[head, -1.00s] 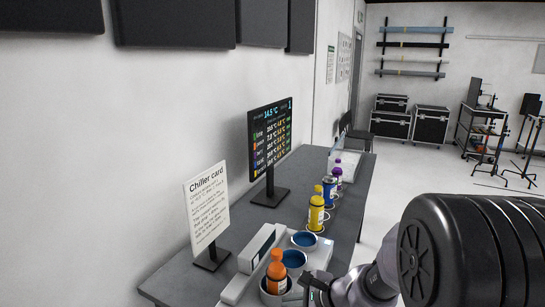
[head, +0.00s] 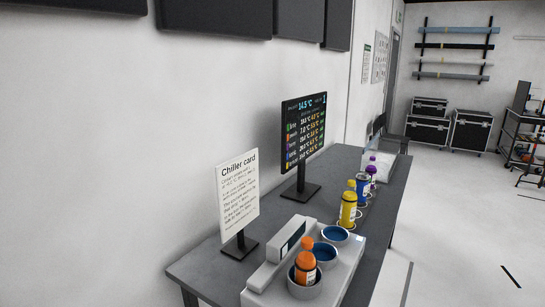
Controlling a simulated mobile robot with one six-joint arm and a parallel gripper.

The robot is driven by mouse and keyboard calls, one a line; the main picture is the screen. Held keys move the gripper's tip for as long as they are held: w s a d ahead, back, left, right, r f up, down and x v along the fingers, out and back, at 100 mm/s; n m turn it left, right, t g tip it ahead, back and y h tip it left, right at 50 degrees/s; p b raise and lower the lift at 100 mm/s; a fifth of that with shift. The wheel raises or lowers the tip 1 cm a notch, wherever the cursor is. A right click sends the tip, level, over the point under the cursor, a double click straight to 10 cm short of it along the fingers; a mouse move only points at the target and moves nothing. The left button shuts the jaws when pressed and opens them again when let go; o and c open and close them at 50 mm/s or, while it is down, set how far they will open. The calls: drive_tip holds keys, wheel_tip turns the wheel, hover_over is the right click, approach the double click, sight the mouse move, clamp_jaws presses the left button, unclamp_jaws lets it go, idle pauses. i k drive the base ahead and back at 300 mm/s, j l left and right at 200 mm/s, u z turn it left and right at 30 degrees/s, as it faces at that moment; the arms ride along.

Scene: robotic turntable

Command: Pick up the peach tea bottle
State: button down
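The orange bottle (head: 305,262), which looks like the peach tea bottle, stands upright in the nearest round well of the white chiller unit (head: 338,283). Its cap and label show, and its base is hidden by the well's rim. My gripper is out of the picture, and nothing touches the bottle.
Two blue-lined wells (head: 335,234) beside the bottle look empty. Yellow (head: 348,206), blue (head: 362,190) and purple (head: 371,171) bottles stand farther along the grey table (head: 205,266). A screen (head: 304,140) and a chiller card (head: 238,190) stand by the wall.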

sight(305, 261)
drive_tip(key=l+u, duration=0.15)
drive_tip(key=l, duration=0.65)
drive_tip(key=l+u, duration=0.15)
drive_tip(key=l, duration=0.65)
drive_tip(key=k, duration=0.05)
